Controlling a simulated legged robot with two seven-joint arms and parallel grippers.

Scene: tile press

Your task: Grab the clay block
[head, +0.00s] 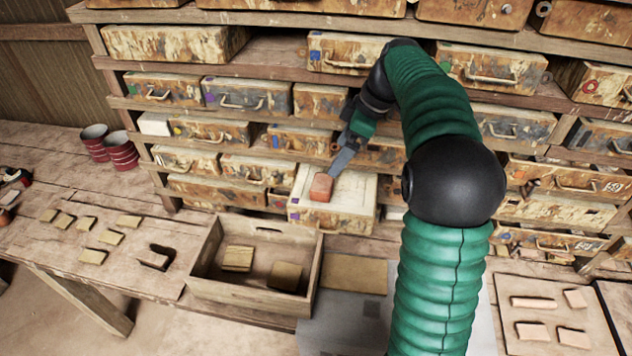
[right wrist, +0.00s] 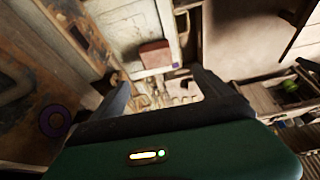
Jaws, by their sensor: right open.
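The clay block (head: 320,187) is a small reddish-orange brick. It lies on the pale top of a box-like drawer (head: 352,196) that juts out from the lower shelves. In the right wrist view the block (right wrist: 154,56) shows beyond the fingertips, on the pale surface. My right gripper (head: 342,162) is just above and behind the block in the head view, and its fingers point down towards it. In the right wrist view the fingers of my right gripper (right wrist: 162,88) are spread wide with nothing between them. My left gripper is not in view.
Shelves of worn drawers (head: 240,93) fill the back. A wooden crate (head: 240,297) with two tan blocks stands at the front. Several tan tiles lie on the bench at left, near red tins (head: 122,150). A tray (head: 510,345) with pinkish pieces is at right.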

